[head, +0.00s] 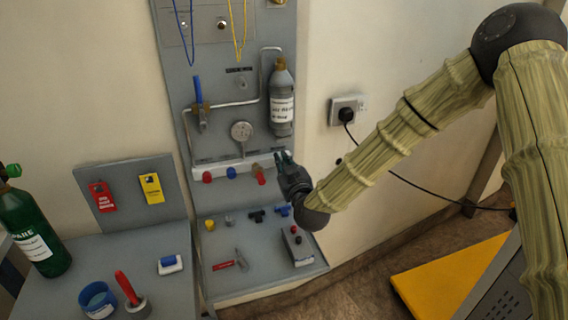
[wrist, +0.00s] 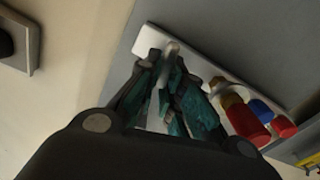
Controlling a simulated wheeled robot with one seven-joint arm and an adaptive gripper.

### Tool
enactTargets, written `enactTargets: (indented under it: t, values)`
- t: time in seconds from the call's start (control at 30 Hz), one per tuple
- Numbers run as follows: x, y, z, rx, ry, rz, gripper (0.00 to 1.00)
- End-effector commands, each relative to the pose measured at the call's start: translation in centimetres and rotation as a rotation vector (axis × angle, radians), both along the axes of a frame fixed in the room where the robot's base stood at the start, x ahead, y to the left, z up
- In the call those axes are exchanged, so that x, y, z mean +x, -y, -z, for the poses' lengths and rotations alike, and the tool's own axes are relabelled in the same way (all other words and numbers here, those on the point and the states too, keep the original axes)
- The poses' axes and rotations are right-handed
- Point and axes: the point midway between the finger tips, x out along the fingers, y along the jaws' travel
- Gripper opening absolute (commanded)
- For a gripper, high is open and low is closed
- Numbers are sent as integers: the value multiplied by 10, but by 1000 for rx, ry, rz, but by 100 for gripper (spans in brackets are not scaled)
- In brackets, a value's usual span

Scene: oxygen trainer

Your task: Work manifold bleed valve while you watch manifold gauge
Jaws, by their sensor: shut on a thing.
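The manifold is a white bar (head: 222,164) on the grey wall panel, and it also shows in the wrist view (wrist: 148,36). The round manifold gauge (head: 241,131) stands above it, its face pale; the needle is too small to read. My gripper (head: 284,158) is at the bar's right end, and in the wrist view its teal-tipped fingers (wrist: 172,78) are shut around a small pale metal part (wrist: 170,48). This looks like the manifold bleed valve, mostly hidden by the fingers. The gauge is not in the wrist view.
A red-and-brass fitting (head: 258,174), a blue knob (head: 231,173) and a red knob (head: 207,177) sit left of my gripper. A grey cylinder (head: 282,105) hangs just above. A shelf with small parts lies below. A wall socket (head: 345,110) with a black cable is to the right.

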Motion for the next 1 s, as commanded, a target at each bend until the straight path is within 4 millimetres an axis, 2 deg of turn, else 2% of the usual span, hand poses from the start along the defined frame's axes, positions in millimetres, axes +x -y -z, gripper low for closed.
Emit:
enactTargets:
  t: [0.33, 0.77, 0.8, 0.9, 1.0]
  values:
    - [-1, -3, 3, -156, 48, 0, 0]
    - [-1, -2, 2, -181, 56, 2, 0]
    - [-1, -2, 2, -181, 56, 2, 11]
    - [-1, -2, 2, -181, 57, 1, 29]
    - [-1, -2, 2, -180, 57, 1, 31]
